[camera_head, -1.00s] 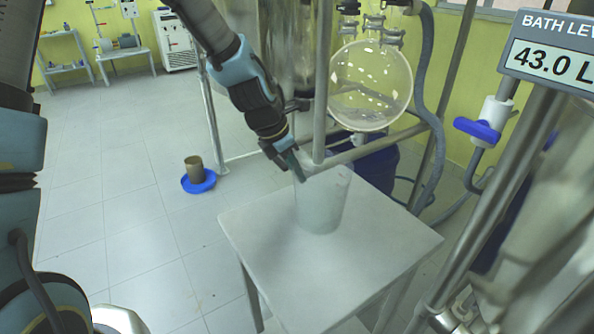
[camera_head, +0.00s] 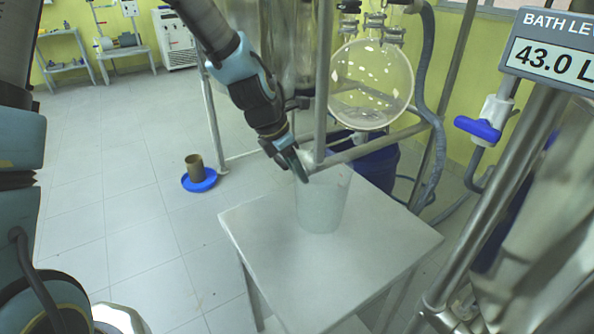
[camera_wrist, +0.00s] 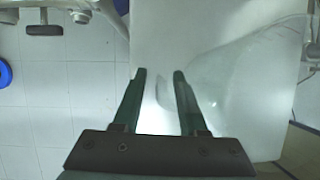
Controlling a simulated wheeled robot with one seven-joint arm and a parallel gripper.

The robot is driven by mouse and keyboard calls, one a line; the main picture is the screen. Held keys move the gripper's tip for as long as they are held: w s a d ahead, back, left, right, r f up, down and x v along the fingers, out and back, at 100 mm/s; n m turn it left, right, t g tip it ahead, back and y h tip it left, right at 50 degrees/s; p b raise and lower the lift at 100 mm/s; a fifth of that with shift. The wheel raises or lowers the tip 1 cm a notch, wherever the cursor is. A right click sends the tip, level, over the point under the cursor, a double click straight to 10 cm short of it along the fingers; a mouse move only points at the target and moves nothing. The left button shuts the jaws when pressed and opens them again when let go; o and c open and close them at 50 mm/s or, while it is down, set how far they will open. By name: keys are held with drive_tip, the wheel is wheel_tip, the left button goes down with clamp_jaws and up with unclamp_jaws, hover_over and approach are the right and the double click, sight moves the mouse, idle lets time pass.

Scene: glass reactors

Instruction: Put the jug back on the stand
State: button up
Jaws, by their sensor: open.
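The jug (camera_head: 323,205) is a clear, slightly frosted vessel standing upright on the white-topped stand (camera_head: 270,255), towards its far side. My gripper (camera_head: 303,175) is at the jug's upper left rim in the head view. In the wrist view my gripper (camera_wrist: 160,72) has its two dark green fingers apart. The jug (camera_wrist: 240,80) shows there as a faint, see-through shape, mostly right of the fingers. Part of it lies around the gap between the fingertips. I cannot tell whether a finger touches it.
A metal frame post (camera_head: 321,80) and a crossbar stand close behind the jug. A round glass flask (camera_head: 371,85) hangs at the back. A blue tray (camera_head: 199,181) with a brown cup lies on the floor at left. The stand's front is bare.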

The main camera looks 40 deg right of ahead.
drive_tip(key=s+v, duration=0.1)
drive_tip(key=v, duration=1)
drive_tip(key=shift+w+a+r+b, duration=0.3)
drive_tip(key=shift+w+b, duration=0.1)
drive_tip(key=shift+w, duration=0.1)
drive_tip(key=w+a+f+m+t+y, duration=0.1)
drive_tip(key=w+a+m, duration=0.25)
drive_tip(key=a, duration=0.45)
drive_tip(key=w+a+f+m+t+y, duration=0.15)
drive_tip(key=a+m, duration=0.25)
drive_tip(key=a, duration=0.5)
drive_tip(key=w+a+f+m, duration=0.1)
drive_tip(key=w+a+m, duration=0.25)
drive_tip(key=a, duration=0.45)
drive_tip(key=s+a+m+y, duration=0.1)
drive_tip(key=s+a+m, duration=0.2)
drive_tip(key=a+m, duration=0.4)
drive_tip(key=a+f, duration=0.1)
drive_tip(key=a, duration=0.3)
drive_tip(key=shift+s+a+y, duration=0.3)
drive_tip(key=shift+s+y, duration=0.05)
